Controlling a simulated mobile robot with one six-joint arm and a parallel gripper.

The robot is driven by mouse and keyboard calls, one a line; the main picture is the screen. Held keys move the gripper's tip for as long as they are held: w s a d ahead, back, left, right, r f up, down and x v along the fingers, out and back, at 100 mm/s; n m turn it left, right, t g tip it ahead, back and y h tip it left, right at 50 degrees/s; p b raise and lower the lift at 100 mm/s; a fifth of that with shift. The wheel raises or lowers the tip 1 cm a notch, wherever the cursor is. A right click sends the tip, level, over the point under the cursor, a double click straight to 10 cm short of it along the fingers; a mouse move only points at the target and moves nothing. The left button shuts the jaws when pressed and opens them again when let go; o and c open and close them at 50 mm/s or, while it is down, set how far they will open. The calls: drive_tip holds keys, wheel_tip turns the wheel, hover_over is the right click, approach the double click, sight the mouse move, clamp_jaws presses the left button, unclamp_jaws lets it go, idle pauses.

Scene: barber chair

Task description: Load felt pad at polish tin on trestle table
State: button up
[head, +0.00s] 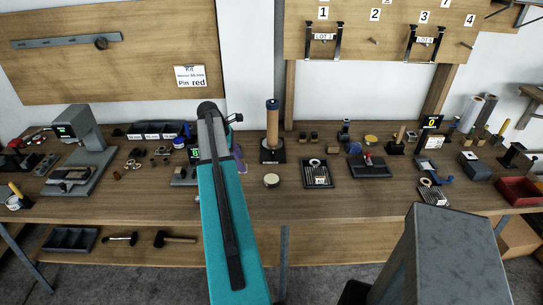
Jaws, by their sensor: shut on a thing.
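A small round tin with a pale top (271,181) sits near the front middle of the long wooden table (330,204). A yellow-topped round tin (371,140) stands farther back on the right. I cannot tell which is the polish tin. No felt pad can be made out for certain. My teal arm reaches from the bottom edge up over the table, left of the pale-topped tin. My gripper does not show; the arm links cover that area. A purple item (238,157) shows partly beside the arm; I cannot tell what it is.
A wooden post on a black base (272,135) stands behind the pale-topped tin. Black trays (317,174) and small tools crowd the right. A grey press-like machine (82,145) stands left. A red bin (517,190) is at far right. The front strip is mostly clear.

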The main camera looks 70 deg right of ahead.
drive_tip(key=s+d, duration=0.2)
drive_tip(key=s, duration=0.3)
drive_tip(key=s+d+m+p, duration=0.1)
drive_tip(key=s+d, duration=0.2)
drive_tip(key=s, duration=0.3)
drive_tip(key=shift+s+d+r, duration=0.15)
drive_tip(key=shift+d+r, duration=0.05)
drive_tip(key=shift+d, duration=0.15)
drive_tip(key=shift+f, duration=0.1)
drive_tip(key=shift+f+b, duration=2.1)
drive_tip(key=shift+f, duration=0.8)
drive_tip(key=shift+f, duration=0.5)
drive_tip(key=shift+a+f, duration=0.1)
idle(1.4)
wheel_tip(320, 180, up, 7)
drive_tip(key=p, duration=0.5)
idle(0.7)
